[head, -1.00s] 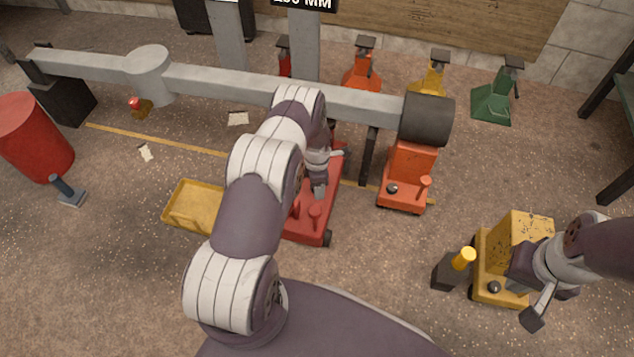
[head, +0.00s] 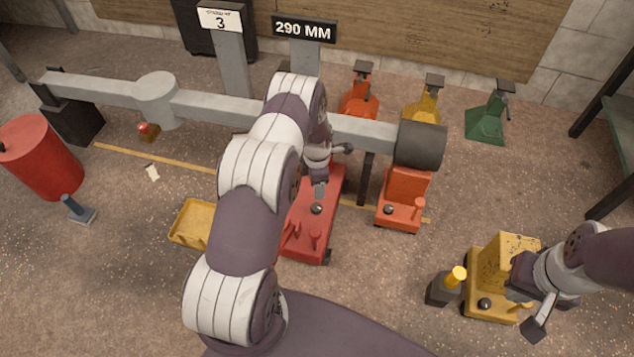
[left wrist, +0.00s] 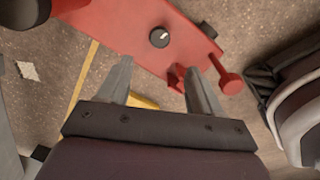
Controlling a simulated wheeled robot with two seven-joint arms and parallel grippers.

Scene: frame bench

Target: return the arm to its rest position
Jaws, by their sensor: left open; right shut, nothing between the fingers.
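My left arm reaches from the bottom across the middle of the head view. Its gripper (head: 320,190) is over the red floor jack (head: 313,228), partly hidden behind my forearm. In the left wrist view the gripper (left wrist: 157,72) is open, with nothing between its fingers. The red jack (left wrist: 140,30) with its black knob (left wrist: 159,37) lies beyond the fingertips; I cannot tell whether they touch it. My right gripper (head: 516,290) is shut and empty at the yellow machine (head: 490,268), in front of its right side; contact is unclear.
A grey beam (head: 215,105) runs across the back, with an orange jack (head: 402,195) under its right end. A yellow tray (head: 190,222), a red drum (head: 40,155) and a dark post with a yellow top (head: 443,288) stand around. Floor between the orange jack and yellow machine is clear.

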